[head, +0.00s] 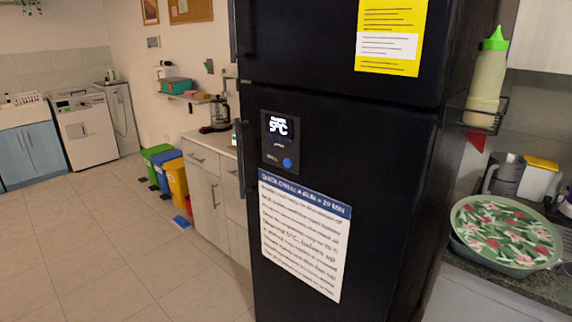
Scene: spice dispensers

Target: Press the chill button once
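A small dark control panel (280,143) is mounted on the front of the black fridge (355,170). Its display (278,127) shows white text that reads like 5°C. A round blue button (288,163) sits at the panel's lower right, with a small label to its left that is too small to read. A white notice with a blue header (303,235) is fixed below the panel; the header seems to mention quick chill. Neither of my grippers shows in the head view.
A counter at the right holds a large floral-lidded bowl (505,232). A wire rack with a green-capped bottle (487,80) hangs on the fridge's right side. Coloured bins (174,178) and cabinets stand to the left. The tiled floor (95,245) at left is clear.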

